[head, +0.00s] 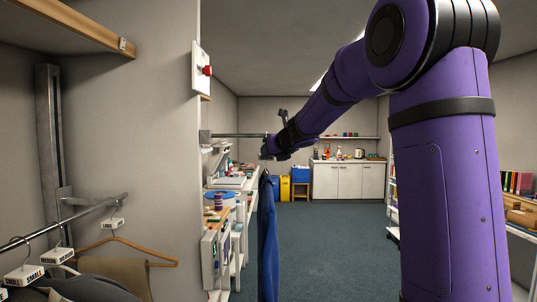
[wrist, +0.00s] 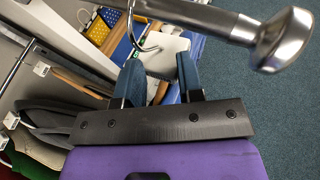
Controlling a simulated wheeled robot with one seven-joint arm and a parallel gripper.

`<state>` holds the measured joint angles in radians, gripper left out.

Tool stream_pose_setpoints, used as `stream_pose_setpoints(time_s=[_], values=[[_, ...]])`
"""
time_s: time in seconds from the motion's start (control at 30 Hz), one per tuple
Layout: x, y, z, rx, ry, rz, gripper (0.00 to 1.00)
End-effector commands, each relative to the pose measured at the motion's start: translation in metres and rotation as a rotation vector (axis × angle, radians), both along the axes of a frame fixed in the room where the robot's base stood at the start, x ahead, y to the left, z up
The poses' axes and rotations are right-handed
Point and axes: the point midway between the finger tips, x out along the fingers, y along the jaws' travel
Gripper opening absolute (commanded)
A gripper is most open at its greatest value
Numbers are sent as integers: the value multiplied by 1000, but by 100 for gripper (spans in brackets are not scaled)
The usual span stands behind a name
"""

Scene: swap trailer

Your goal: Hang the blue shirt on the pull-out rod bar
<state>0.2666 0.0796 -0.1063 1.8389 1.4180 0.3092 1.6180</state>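The blue shirt (head: 268,240) hangs upright below my gripper (head: 268,153), at the free end of the pull-out rod bar (head: 235,135). In the wrist view the rod (wrist: 225,22) crosses close at the top and ends in a round metal knob. A metal hanger hook (wrist: 145,48) shows right at the rod. I cannot tell for sure whether the rod carries its weight. My gripper's two blue-grey fingers (wrist: 161,80) stand apart just below the hook, with no part visibly clamped between them. The shirt's top is partly hidden by the gripper.
A wall corner (head: 170,190) with a red button stands left of the rod. A near rail (head: 90,212) holds hangers with size tags and dark clothes. A cluttered counter (head: 250,185) runs behind the shirt. The carpet (head: 335,240) to the right is clear.

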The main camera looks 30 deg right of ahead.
Motion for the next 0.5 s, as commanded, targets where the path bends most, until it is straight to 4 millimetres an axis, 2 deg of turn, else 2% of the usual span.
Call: stream_pose_setpoints(time_s=[0.3, 0.5], values=[[-53, 3, 22, -1, -2, 0, 35], [-75, 3, 30, -1, -2, 0, 35]])
